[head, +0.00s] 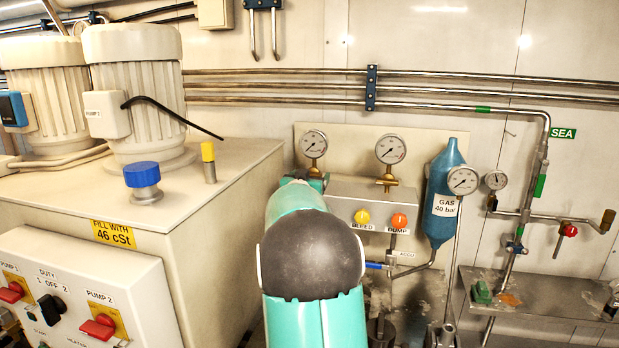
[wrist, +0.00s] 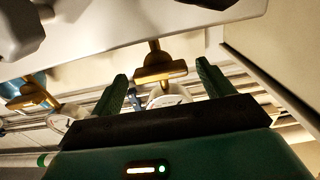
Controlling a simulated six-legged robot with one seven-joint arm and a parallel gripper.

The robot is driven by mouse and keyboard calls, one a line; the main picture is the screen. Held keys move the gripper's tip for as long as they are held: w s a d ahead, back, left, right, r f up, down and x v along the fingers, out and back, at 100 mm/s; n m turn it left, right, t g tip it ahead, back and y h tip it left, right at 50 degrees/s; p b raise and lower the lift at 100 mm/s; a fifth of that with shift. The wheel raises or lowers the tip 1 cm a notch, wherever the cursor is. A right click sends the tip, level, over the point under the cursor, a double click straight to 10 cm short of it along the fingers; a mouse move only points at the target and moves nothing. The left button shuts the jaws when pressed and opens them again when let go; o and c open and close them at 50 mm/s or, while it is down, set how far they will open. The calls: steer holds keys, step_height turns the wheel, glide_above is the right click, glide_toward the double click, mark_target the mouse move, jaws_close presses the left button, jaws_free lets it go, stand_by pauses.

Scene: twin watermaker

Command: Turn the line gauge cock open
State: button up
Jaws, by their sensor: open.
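A brass gauge cock (wrist: 160,68) with a crosswise handle shows in the wrist view, below a pale block in the picture. My gripper (wrist: 161,80) is open, with one green finger on each side of the cock; whether either touches it I cannot tell. A round gauge (wrist: 168,97) shows behind this cock. No label naming the line gauge is readable. A second brass cock (wrist: 33,95) is at the left of the wrist view.
The middle gauge (head: 391,149) stands on the manifold box (head: 345,206), above the yellow BLEED knob (head: 362,217) and orange DUMP knob (head: 399,221). A blue gas bottle (head: 445,205) is to the right. The cream tank (head: 215,190) stands close on the left.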

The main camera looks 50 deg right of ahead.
steer(key=shift+w+d, duration=0.1)
steer(key=c, duration=1)
steer(key=shift+m, duration=0.3)
steer(key=m, duration=0.9)
steer(key=shift+s+d+m, duration=0.1)
steer(key=shift+s+m, duration=0.1)
steer(key=shift+m, duration=0.2)
